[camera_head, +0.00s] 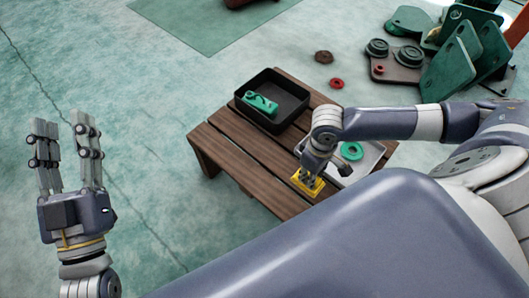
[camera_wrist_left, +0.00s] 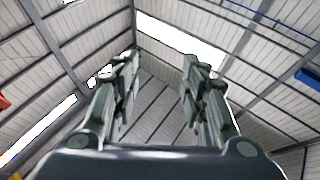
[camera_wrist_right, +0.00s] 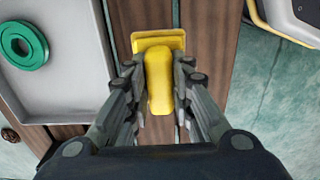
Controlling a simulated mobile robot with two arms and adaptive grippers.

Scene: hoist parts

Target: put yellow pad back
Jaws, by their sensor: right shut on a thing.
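The yellow pad (camera_head: 307,185) is at the near edge of the wooden table, below my right gripper (camera_head: 312,176). In the right wrist view the yellow pad (camera_wrist_right: 159,80) has a flat plate and a raised bar. My right gripper (camera_wrist_right: 158,95) is shut on the bar, with a finger on each side. I cannot tell whether the pad touches the table. My left gripper (camera_head: 66,140) is open and empty, fingers pointing up, away from the table at the left. The left wrist view shows the open fingers (camera_wrist_left: 160,80) against the roof.
The slatted wooden table (camera_head: 222,141) bears a black tray (camera_head: 284,118) with a green part (camera_head: 260,102) in it. A grey metal tray (camera_head: 371,158) with a green ring (camera_head: 351,150) lies beside the pad. Green hoist parts (camera_head: 455,65) stand on the floor at the back right.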

